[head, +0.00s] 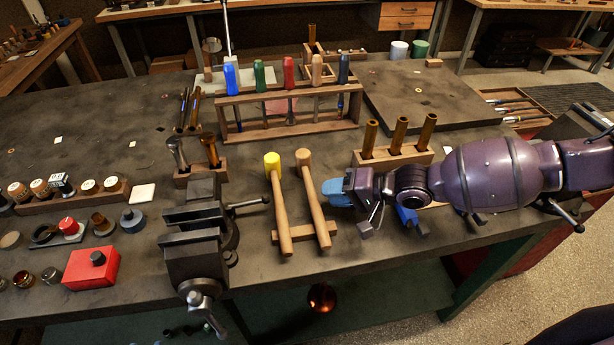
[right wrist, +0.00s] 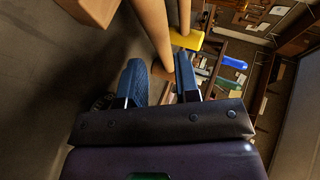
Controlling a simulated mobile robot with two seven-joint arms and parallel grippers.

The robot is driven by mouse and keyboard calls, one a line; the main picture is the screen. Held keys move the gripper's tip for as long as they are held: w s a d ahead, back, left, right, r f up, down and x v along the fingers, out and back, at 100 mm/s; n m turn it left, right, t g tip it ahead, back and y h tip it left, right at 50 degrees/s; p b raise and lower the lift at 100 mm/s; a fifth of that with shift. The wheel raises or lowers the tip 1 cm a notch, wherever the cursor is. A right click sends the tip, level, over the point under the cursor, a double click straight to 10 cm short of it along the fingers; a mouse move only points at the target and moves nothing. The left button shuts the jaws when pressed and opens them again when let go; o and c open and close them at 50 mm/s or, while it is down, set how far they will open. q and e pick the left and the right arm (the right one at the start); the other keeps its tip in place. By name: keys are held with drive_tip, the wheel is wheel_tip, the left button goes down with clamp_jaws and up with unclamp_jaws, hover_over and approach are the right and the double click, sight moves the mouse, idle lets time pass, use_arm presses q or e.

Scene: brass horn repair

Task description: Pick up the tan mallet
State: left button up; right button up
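The tan mallet (head: 315,205) has a pale wooden head and handle. It leans on a wooden rest (head: 331,229) at the middle of the bench, head at the far end. A mallet with a yellow head (head: 272,162) lies left of it. My right gripper (head: 372,203) is open and empty, just right of the tan mallet. In the right wrist view, its blue fingers (right wrist: 161,82) are apart, with a pale wooden handle (right wrist: 153,28) beyond them and the yellow head (right wrist: 188,40) near the right finger. Contact cannot be told. My left gripper is not in view.
A dark vise (head: 197,240) stands left of the mallets, its bar reaching toward them. A rack of colored-handled tools (head: 290,98) stands behind. A wooden block with brass tubes (head: 392,160) is close behind my right gripper. A red box (head: 91,268) sits at the left.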

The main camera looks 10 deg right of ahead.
sight(313, 193)
drive_tip(key=shift+a+f, duration=0.1)
drive_tip(key=shift+a, duration=0.25)
drive_tip(key=shift+p+x, duration=0.35)
drive_tip(key=shift+x, duration=2)
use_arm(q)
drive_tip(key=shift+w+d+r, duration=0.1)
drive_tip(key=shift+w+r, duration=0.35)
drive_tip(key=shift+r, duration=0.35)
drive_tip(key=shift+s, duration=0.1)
use_arm(e)
drive_tip(key=shift+c, duration=0.4)
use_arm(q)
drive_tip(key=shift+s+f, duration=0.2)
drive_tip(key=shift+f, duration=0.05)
use_arm(e)
clamp_jaws()
